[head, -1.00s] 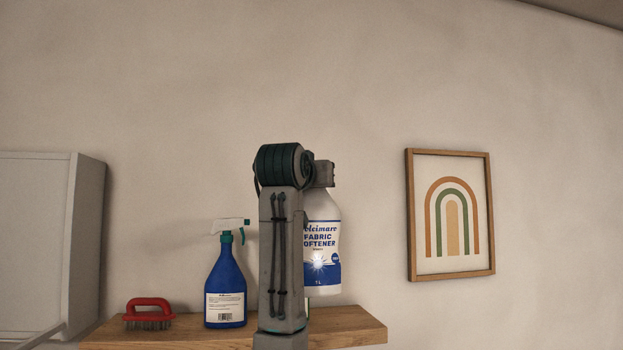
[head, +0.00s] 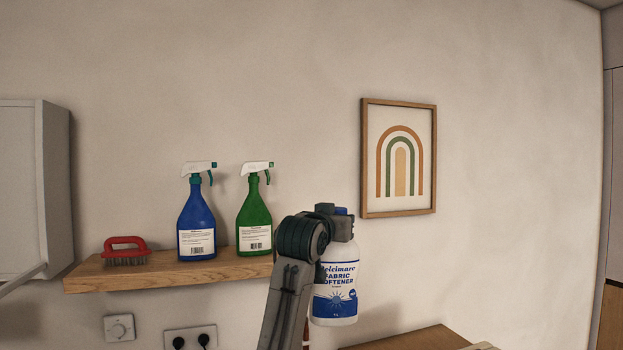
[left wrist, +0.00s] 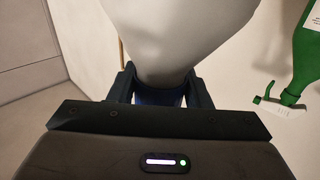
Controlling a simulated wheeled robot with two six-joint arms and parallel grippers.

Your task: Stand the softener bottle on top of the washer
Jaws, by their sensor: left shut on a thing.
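The softener bottle (head: 336,284) is white with a blue and white label and hangs upright in the head view, right of the shelf's end. My left gripper (head: 338,222) is shut on its top, around the cap. My left arm hides part of the bottle's left side. In the left wrist view the white bottle (left wrist: 170,30) fills the upper middle, with its cap end between the fingers of my left gripper (left wrist: 160,92). I cannot make out the washer in either view. My right gripper is not in view.
A wooden shelf (head: 150,278) holds a red brush (head: 125,250), a blue spray bottle (head: 197,220) and a green spray bottle (head: 255,218). A framed picture (head: 399,160) hangs on the wall. A wooden surface (head: 410,338) shows at the bottom right. Sockets (head: 190,339) sit below the shelf.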

